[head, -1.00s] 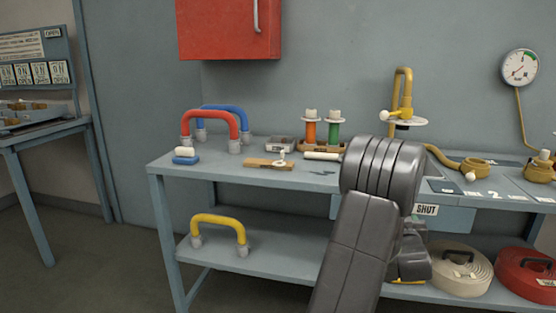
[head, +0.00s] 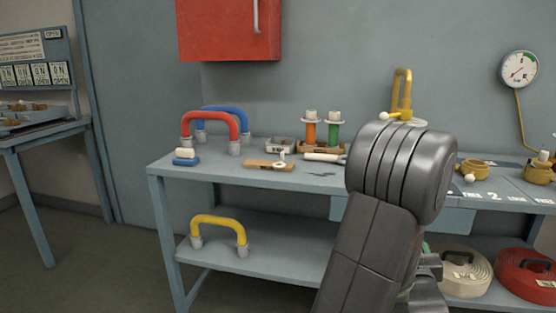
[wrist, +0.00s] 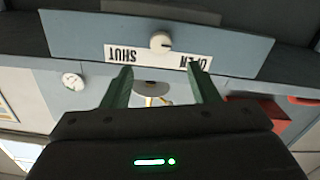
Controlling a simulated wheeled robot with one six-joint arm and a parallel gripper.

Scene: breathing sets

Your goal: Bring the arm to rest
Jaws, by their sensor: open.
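My arm (head: 385,215) rises from the lower middle of the head view, in front of the bench. Its large grey joint covers part of the bench top and the front. My gripper is hidden behind the arm in the head view. In the wrist view my gripper (wrist: 160,72) shows two green fingers spread apart, with nothing held between them. The fingers seem apart from the panel.
The bench (head: 225,180) carries red (head: 210,120) and blue (head: 235,113) handled sets, and orange (head: 311,132) and green (head: 333,132) cylinders. A yellow handle (head: 220,222) and coiled hoses (head: 465,275) sit on the lower shelf. A red cabinet (head: 225,30) hangs above. The floor at front left is clear.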

